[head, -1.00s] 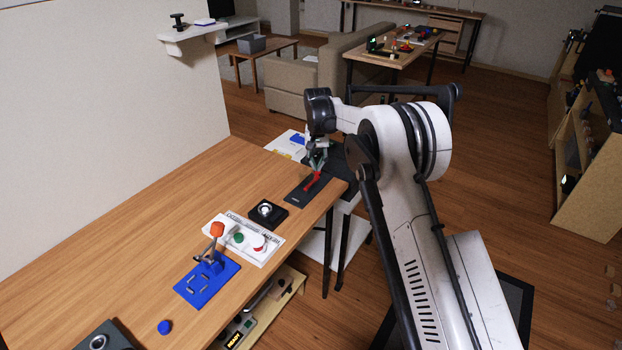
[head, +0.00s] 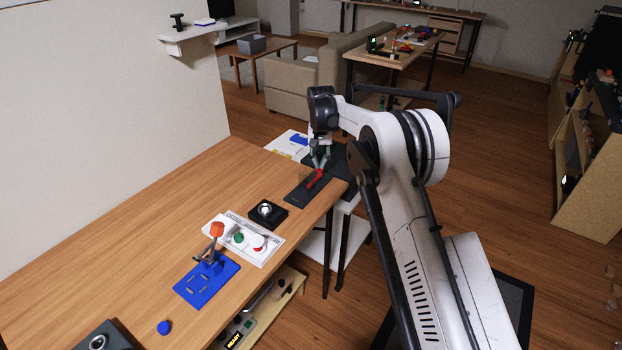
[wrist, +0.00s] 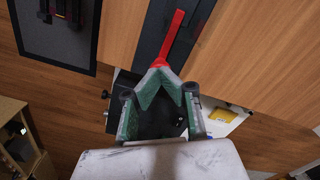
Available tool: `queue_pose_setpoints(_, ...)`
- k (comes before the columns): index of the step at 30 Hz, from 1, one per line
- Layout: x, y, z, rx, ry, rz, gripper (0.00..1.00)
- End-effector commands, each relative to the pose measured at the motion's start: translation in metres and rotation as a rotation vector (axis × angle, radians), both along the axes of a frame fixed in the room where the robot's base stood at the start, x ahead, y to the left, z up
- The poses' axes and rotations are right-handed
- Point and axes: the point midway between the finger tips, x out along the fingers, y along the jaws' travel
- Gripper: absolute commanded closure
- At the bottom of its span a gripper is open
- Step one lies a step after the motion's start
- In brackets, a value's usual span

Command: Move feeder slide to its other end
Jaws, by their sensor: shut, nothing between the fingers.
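The feeder slide is a dark, narrow plate (head: 298,197) on the far right corner of the wooden table, with a red handle (head: 315,179) on it. In the head view the handle lies over the plate's far half. In the wrist view the red handle (wrist: 173,36) points up the picture along the dark track (wrist: 202,22). My gripper (head: 319,167) is low at the handle's far end. In the wrist view its green-lined fingertips (wrist: 160,70) come together right at the handle's lower end, with nothing held between them. Whether they touch the handle is unclear.
On the table, nearer, are a black base with a round knob (head: 266,211), a white button panel (head: 243,240) and a blue plate with an orange-topped lever (head: 207,284). A white sheet (head: 284,147) lies beyond the slide. The left tabletop is clear.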

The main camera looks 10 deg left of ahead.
Motion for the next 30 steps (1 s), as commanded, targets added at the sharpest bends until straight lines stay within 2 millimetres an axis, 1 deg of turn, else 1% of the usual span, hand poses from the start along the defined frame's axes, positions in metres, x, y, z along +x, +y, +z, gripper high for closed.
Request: queue_pose_setpoints(30,0.016,-0.008,-0.001,0.000,0.000,0.000,1.00)
